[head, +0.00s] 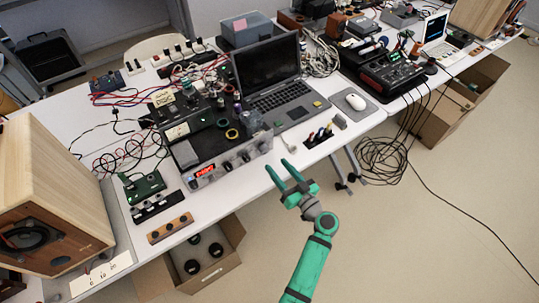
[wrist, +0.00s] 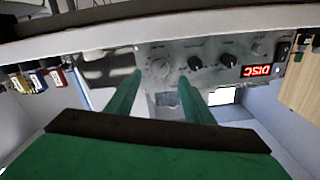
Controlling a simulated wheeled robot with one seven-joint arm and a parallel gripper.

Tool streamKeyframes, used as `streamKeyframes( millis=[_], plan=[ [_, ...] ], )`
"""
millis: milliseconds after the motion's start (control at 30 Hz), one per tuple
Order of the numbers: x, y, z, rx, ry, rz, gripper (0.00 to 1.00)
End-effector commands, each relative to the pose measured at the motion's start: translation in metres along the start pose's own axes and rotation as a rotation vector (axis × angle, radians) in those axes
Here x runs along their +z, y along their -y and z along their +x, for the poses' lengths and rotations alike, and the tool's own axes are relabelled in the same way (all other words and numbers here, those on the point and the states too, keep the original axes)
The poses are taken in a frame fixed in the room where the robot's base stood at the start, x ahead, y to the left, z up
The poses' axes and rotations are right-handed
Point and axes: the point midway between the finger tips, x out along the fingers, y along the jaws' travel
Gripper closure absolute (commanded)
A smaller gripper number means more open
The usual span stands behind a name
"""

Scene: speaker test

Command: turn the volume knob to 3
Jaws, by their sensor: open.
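The grey amplifier's front panel (head: 236,163) faces my gripper in the head view. A large silver knob (wrist: 160,68), probably the volume knob, shows in the wrist view between my fingers in the picture. It sits at the panel's right end in the head view (head: 263,147). Its pointer and scale are too small to read. My gripper (head: 278,166) is open and empty, in front of the table edge and apart from the panel. Its green fingers also show in the wrist view (wrist: 160,77), pointing at the panel on either side of the knob.
Two black knobs (wrist: 212,62) and a red lit display (wrist: 257,70) share the panel; the wrist picture is upside down. A laptop (head: 278,90) and a small holder of coloured plugs (head: 320,136) stand nearby. Open floor lies in front of the table.

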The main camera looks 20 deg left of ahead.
Motion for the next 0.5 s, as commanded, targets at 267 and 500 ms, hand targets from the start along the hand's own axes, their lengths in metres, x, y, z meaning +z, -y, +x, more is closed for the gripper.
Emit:
streamKeyframes(
  millis=[267,500],
  plan=[
    [0.0,-0.001,0.048,0.001,0.001,0.0,0.53],
    [0.0,-0.002,0.067,0.003,0.0,0.001,0.53]
  ],
)
